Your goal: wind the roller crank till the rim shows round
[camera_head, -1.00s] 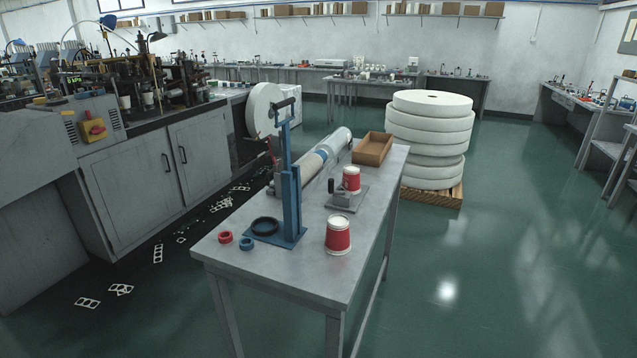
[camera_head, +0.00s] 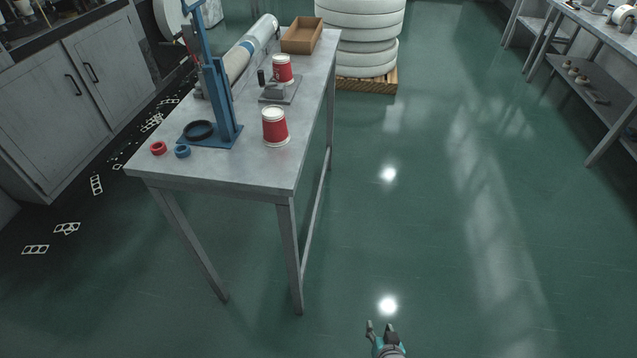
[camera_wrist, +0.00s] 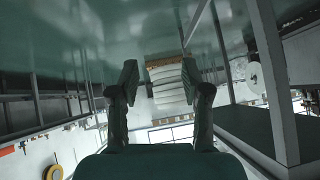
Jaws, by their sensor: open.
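In the head view a small roller fixture (camera_head: 277,91) stands on the grey metal table (camera_head: 215,178). A dark upright crank knob (camera_head: 261,77) shows at its left. A red and white paper cup (camera_head: 282,68) sits upright on the fixture. Its rim is too small to judge. A second red and white cup (camera_head: 274,127) stands upright in front of it on the table. My gripper (camera_head: 380,328) is open and empty over the floor, to the right of the table and well away from the fixture. In the wrist view my gripper (camera_wrist: 160,88) shows its two fingers apart with nothing between.
A blue press stand (camera_head: 212,100), a black ring (camera_head: 198,130) and red and blue rings sit left of the cups. A cardboard tray (camera_head: 303,35) is behind. White paper rolls (camera_head: 362,45) stand on a pallet. The green floor right of the table is clear.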

